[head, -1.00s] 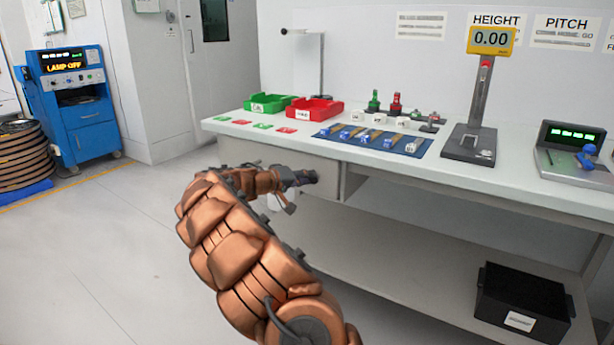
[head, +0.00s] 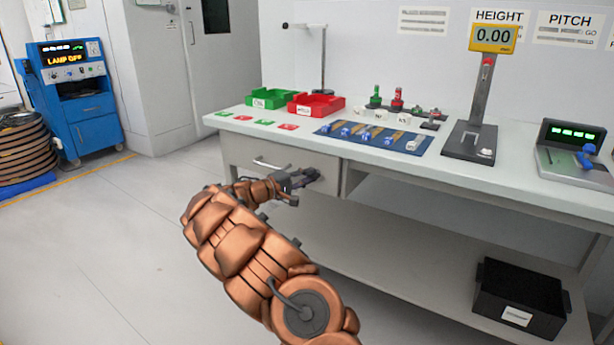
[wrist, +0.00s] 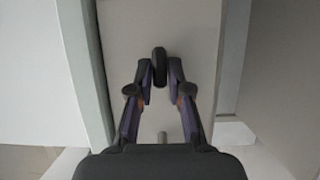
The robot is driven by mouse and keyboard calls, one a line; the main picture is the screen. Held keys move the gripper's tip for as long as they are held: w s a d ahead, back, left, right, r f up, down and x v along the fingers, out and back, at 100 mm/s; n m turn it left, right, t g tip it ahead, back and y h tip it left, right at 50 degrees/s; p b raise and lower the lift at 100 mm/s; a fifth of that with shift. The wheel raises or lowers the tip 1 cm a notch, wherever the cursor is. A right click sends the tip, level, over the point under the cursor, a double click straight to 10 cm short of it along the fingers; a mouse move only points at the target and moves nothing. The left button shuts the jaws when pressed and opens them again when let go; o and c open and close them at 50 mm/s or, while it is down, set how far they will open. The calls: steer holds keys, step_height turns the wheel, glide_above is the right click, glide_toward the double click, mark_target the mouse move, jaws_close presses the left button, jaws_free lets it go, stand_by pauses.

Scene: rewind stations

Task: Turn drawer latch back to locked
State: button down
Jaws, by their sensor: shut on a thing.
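The grey drawer (head: 235,153) is under the left part of the bench, closed or nearly so, with a silver bar handle (head: 272,164). My gripper (head: 312,176) is at the right part of the drawer front. In the wrist view, my gripper (wrist: 159,75) has its two fingers closed around a dark oblong latch (wrist: 159,60) on a pale panel. The latch's long side runs up and down in that picture. In the head view the latch is hidden by the fingers, so its locked or unlocked position cannot be told there.
The bench top (head: 370,148) above holds a green bin (head: 270,98), a red bin (head: 316,104), a blue mat (head: 375,137) and a height gauge (head: 470,140). A black crate (head: 520,298) stands on the lower shelf.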

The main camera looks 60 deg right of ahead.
steer(key=shift+s+d, duration=0.15)
steer(key=shift+s, duration=0.1)
steer(key=c, duration=1.2)
jaws_free()
steer(key=shift+o, duration=0.2)
steer(key=shift+w+a, duration=0.2)
steer(key=v, duration=1.1)
steer(key=shift+a, duration=0.35)
steer(key=shift+w, duration=0.1)
